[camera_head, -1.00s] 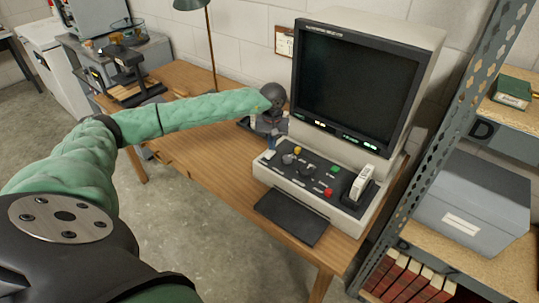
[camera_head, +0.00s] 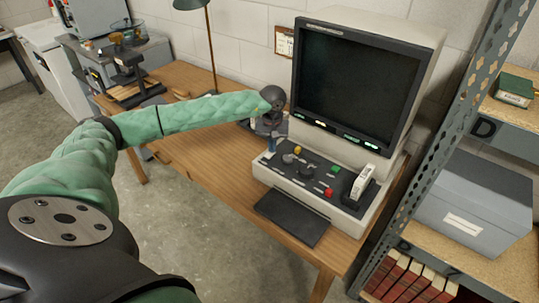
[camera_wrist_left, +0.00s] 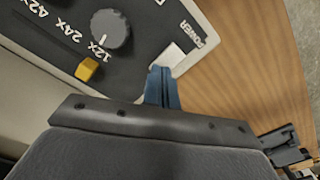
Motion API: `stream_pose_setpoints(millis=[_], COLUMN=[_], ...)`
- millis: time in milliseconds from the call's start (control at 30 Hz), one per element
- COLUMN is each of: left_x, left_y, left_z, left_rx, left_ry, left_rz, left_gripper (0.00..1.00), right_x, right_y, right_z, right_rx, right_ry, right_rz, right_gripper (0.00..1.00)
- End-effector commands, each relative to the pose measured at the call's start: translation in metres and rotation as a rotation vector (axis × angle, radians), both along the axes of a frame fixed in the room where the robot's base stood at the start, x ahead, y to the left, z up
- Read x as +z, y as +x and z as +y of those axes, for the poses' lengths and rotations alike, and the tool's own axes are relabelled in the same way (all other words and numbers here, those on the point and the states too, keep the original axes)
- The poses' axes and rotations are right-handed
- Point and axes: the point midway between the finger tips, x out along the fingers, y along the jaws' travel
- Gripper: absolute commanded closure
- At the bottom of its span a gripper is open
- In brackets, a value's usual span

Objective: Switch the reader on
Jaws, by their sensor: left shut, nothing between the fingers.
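The reader (camera_head: 432,62) is a beige machine with a large dark screen (camera_head: 355,85) and a sloped black control panel at its base. In the left wrist view, a white switch (camera_wrist_left: 173,56) sits beside the word POWER at the panel's corner. My left gripper (camera_head: 270,147) is over the panel's left end. Its blue fingers (camera_wrist_left: 163,85) are shut and empty, with their tips at the near edge of the white switch. I cannot tell whether they touch it. My right gripper is not in view.
The panel also carries a grey dial (camera_wrist_left: 110,28), a yellow knob (camera_wrist_left: 87,69), a green button (camera_head: 335,169) and a red button (camera_head: 328,192). A metal shelf unit with a grey box (camera_head: 475,205) stands close on the right. The wooden desk (camera_head: 205,155) is mostly clear at left.

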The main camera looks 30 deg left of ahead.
Motion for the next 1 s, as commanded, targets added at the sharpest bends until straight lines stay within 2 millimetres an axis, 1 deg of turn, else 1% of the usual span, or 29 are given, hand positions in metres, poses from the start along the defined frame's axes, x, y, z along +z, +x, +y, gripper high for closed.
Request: stream_pose_setpoints(millis=[333, 467, 567, 1000], left_x=[-0.006, -0.005, -0.001, 0.028], left_y=[0.0, -0.001, -0.001, 0.0], left_z=[0.0, 0.0, 0.0, 0.0], left_rx=[0.0, 0.0, -0.001, 0.0], left_ry=[0.0, 0.0, 0.0, 0.0], left_rz=[0.001, 0.002, 0.001, 0.0], left_gripper=[1.0, 1.0, 1.0, 1.0], right_x=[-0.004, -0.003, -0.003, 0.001], right_y=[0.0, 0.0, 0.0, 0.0], right_z=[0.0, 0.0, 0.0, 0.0], right_rx=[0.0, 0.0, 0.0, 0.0], right_ry=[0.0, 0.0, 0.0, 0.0], right_rz=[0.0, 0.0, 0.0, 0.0], right_gripper=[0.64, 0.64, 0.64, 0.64])
